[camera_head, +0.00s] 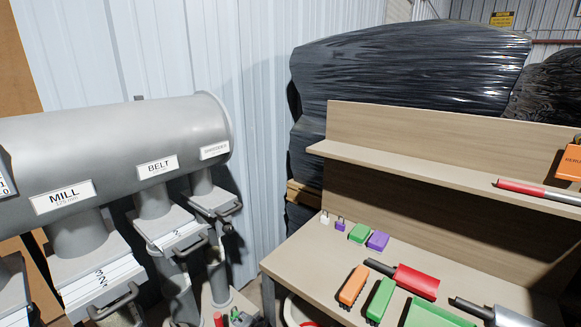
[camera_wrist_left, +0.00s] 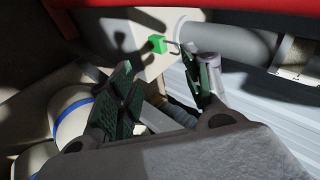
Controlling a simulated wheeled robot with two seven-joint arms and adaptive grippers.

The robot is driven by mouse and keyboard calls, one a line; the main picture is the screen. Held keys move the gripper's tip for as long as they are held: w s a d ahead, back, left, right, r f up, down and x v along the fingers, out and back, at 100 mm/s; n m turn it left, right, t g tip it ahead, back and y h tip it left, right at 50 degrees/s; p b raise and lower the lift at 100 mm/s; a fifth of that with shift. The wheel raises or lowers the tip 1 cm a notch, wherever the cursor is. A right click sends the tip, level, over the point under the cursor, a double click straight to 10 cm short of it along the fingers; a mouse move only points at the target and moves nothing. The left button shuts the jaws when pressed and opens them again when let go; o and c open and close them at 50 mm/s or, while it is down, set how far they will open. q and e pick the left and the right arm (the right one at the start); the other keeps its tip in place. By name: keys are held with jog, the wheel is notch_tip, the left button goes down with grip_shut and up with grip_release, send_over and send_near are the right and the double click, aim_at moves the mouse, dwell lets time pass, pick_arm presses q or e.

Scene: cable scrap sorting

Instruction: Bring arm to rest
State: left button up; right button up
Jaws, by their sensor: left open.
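My left gripper (camera_wrist_left: 163,88) shows in the left wrist view. Its two dark green fingers stand apart, and nothing is clearly held between them. Grey pipe-like parts show behind and between the fingers; I cannot tell how far off they are. A small green block (camera_wrist_left: 157,44) on a pale panel shows beyond the fingertips. I cannot make out either gripper in the head view, and my right gripper is in neither view.
A grey duct (camera_head: 110,140) with branches labelled MILL, BELT and SHREDDER stands at the left. A wall gap lies between duct and bench.

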pick_arm(q)
jog(key=s+a+f+g+h+p, duration=0.1)
jog(key=s+a+f+g+h, duration=0.15)
jog(key=s+f, duration=0.85)
jog(key=s+a+f+g+h, duration=0.1)
jog(key=s+a+f, duration=0.3)
jog(key=s+f, duration=0.75)
jog(key=s+a+f+n+g, duration=0.1)
jog(key=s+a+f, duration=0.2)
jog(key=s, duration=0.7)
jog(key=s+a+f+n+h+p, duration=0.1)
jog(key=s+a+f+n, duration=0.1)
jog(key=s, duration=0.8)
jog(key=s+a+f+n+g, duration=0.1)
jog(key=s+a+f, duration=0.3)
jog(key=s, duration=0.6)
jog(key=shift+s+a+f+n+g+p, duration=0.2)
jog(key=shift+s+f+n+g+p, duration=0.15)
jog(key=shift+f, duration=0.2)
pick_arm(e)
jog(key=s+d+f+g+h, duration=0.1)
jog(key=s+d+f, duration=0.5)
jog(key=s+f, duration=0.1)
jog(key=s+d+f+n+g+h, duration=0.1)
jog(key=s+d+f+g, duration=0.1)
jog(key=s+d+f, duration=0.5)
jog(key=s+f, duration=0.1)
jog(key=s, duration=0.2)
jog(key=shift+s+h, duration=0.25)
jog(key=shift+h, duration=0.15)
